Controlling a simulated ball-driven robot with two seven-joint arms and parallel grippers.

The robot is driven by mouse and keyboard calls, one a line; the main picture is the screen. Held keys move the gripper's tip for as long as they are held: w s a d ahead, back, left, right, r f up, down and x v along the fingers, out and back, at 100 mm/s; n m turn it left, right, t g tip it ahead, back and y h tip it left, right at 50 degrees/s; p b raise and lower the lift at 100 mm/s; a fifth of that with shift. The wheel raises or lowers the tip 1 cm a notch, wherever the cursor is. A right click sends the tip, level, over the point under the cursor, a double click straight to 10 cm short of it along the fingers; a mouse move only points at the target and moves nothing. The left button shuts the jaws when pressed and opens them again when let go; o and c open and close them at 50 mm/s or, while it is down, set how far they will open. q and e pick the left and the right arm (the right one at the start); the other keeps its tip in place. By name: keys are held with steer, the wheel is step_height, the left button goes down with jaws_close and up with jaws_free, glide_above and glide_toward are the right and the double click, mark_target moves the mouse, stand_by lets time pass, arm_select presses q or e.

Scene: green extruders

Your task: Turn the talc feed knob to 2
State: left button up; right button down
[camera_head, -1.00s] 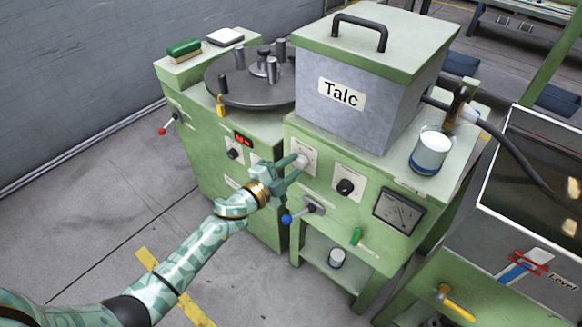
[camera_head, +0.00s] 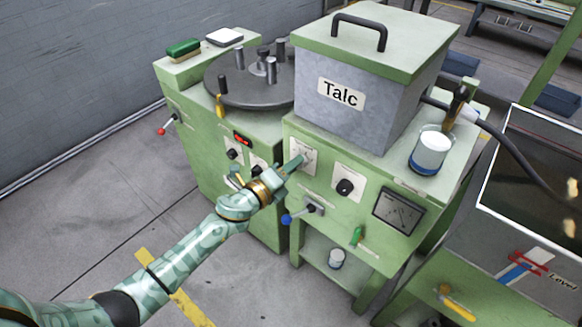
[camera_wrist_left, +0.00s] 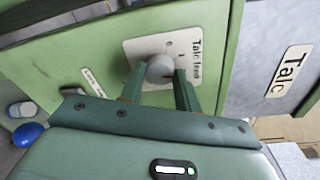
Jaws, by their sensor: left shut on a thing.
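The talc feed knob (camera_wrist_left: 160,69) is a round grey knob on a white label plate on the green cabinet front. My left gripper (camera_wrist_left: 160,84) is shut on the knob, one finger on each side. In the head view my left gripper (camera_head: 293,165) reaches the plate from the lower left and largely hides the knob. The setting it points to cannot be read. My right gripper is not in view.
The grey Talc hopper (camera_head: 345,95) stands above the panel. A second black knob (camera_head: 345,187), a dial meter (camera_head: 398,211) and a blue-tipped lever (camera_head: 300,213) are close by. A beaker of white powder (camera_head: 430,150) stands on the cabinet top. A turntable (camera_head: 250,90) is to the left.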

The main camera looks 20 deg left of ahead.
arm_select(q)
steer(key=shift+f+m, duration=0.1)
steer(key=shift+m, duration=0.4)
steer(key=o, duration=1)
steer(key=shift+c, duration=0.2)
steer(key=p+v, duration=0.1)
steer(key=v, duration=1.5)
steer(key=shift+s, duration=0.2)
